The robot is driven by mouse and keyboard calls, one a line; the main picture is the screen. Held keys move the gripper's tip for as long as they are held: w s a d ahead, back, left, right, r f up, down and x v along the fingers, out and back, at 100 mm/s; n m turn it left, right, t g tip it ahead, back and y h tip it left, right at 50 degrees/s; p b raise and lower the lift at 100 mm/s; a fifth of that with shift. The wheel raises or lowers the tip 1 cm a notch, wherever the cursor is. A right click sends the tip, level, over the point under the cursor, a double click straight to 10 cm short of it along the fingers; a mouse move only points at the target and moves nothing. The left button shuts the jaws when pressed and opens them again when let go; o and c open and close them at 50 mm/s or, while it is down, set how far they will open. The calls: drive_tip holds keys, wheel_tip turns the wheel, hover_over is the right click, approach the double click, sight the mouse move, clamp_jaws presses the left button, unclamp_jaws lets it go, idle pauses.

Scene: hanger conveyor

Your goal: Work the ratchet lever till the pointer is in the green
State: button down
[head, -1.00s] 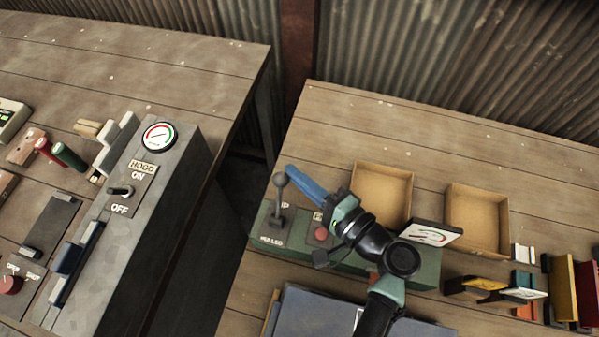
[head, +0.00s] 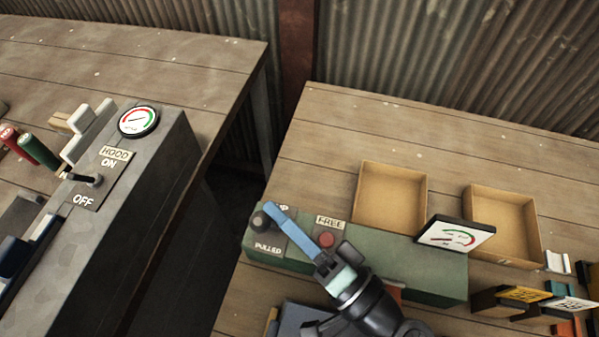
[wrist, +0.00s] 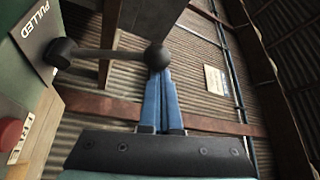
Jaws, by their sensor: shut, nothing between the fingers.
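The ratchet lever has a dark round knob (head: 260,220) and sits at the left end of a green box (head: 420,268), by the labels UP and PULLED. In the wrist view its rod runs from a pivot (wrist: 60,52) to the knob (wrist: 157,57). My gripper (head: 272,208) has its blue fingers shut together, with nothing between them. In the wrist view the fingertips (wrist: 160,72) are right at the knob and seem to touch it. A tilted dial (head: 455,235) with red and green arcs stands at the box's right end; its pointer is too small to read surely.
A red button (head: 326,240) labelled FREE is beside the lever. Two open cardboard boxes (head: 390,230) stand behind the green box. A grey HOOD box (head: 150,190) with a switch and its own round gauge (head: 137,120) is at the left, across a gap between benches.

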drive_tip(key=shift+s+a+f, duration=0.15)
drive_tip(key=shift+s, duration=0.25)
drive_tip(key=shift+s+a+f, duration=0.15)
drive_tip(key=shift+s, duration=0.2)
drive_tip(key=b+v, duration=0.1)
drive_tip(key=v, duration=0.6)
drive_tip(key=shift+s+d+b, duration=0.2)
drive_tip(key=shift+d+b, duration=0.05)
drive_tip(key=shift+b, duration=0.05)
idle(1.6)
